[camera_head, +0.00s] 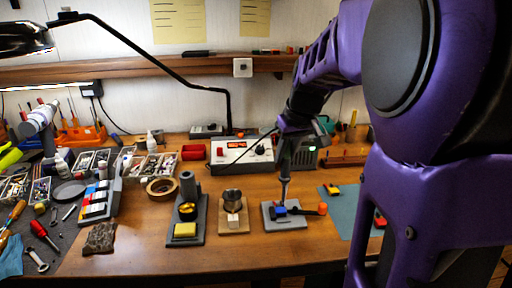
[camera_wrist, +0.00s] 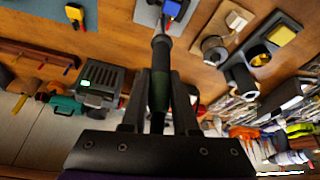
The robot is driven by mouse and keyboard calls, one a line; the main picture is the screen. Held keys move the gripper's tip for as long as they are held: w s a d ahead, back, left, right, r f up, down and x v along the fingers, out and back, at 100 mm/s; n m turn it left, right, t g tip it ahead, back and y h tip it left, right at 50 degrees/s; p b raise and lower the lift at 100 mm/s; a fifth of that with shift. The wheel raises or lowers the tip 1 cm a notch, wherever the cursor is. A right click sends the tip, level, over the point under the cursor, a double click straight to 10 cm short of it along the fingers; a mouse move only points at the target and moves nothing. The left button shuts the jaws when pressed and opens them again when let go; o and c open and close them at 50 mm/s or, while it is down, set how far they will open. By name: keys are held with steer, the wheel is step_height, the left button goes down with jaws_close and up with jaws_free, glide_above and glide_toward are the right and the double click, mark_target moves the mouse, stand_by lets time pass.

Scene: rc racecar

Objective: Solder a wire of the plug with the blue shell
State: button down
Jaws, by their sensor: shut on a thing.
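My gripper (camera_wrist: 160,85) is shut on a soldering iron (camera_wrist: 159,98) with a dark handle and grey tip section. In the head view the iron (camera_head: 285,178) points down over a grey plate (camera_head: 297,222). The plug with the blue shell (camera_head: 280,211) is on that plate, just below the iron's tip; it also shows at the top of the wrist view (camera_wrist: 172,8). Whether the tip touches the plug or a wire, I cannot tell. Dark and red parts lie beside the blue shell, with an orange piece (camera_head: 322,208) at the plate's right. Individual wires are too small to make out.
A dark stand (camera_head: 187,210) with a yellow sponge and a wooden block (camera_head: 232,222) with a metal cup are left of the plate. A soldering station (camera_head: 240,155) stands behind. A blue-green mat (camera_head: 347,207) with a yellow plug (camera_head: 332,190) lies right.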

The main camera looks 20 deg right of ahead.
steer(key=shift+r, duration=0.1)
steer(key=shift+r+p, duration=2.4)
steer(key=shift+r, duration=0.55)
